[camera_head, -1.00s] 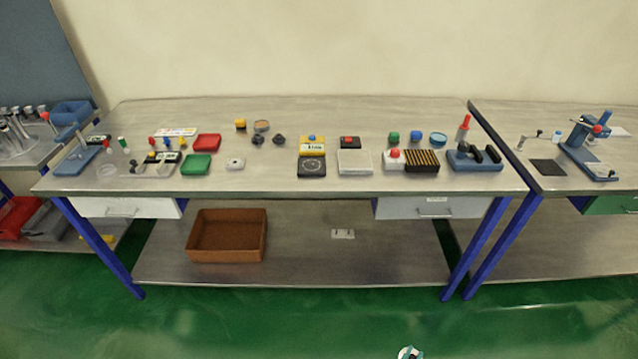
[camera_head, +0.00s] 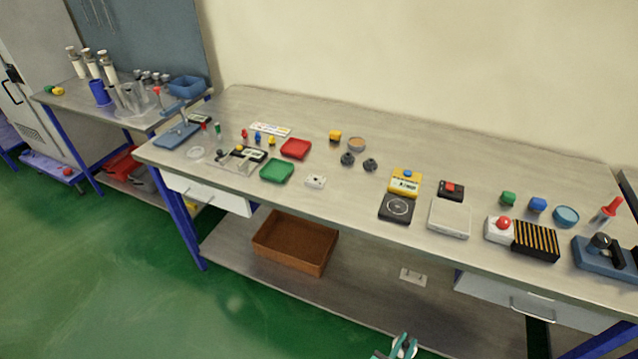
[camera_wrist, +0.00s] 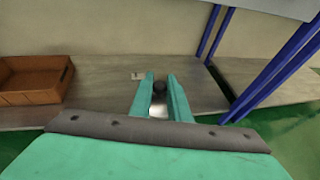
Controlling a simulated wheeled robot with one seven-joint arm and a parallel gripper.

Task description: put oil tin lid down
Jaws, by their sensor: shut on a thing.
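My gripper (camera_wrist: 159,92) is shut on a small round piece, dark on top and pale grey below, which I take to be the oil tin lid (camera_wrist: 159,87). The piece sits between the green fingertips, and its sides are hidden by them. In the head view, my gripper (camera_head: 402,346) shows only in part at the bottom edge, in front of the bench and below its top. The piece is too small there to make out. I cannot tell which thing on the bench is the oil tin.
The long grey bench (camera_head: 330,190) carries a red tray (camera_head: 296,148), a green tray (camera_head: 277,170), a black scale (camera_head: 397,208), a striped black block (camera_head: 535,240) and small knobs. A brown crate (camera_head: 295,243) stands on the lower shelf. Green floor is clear at left.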

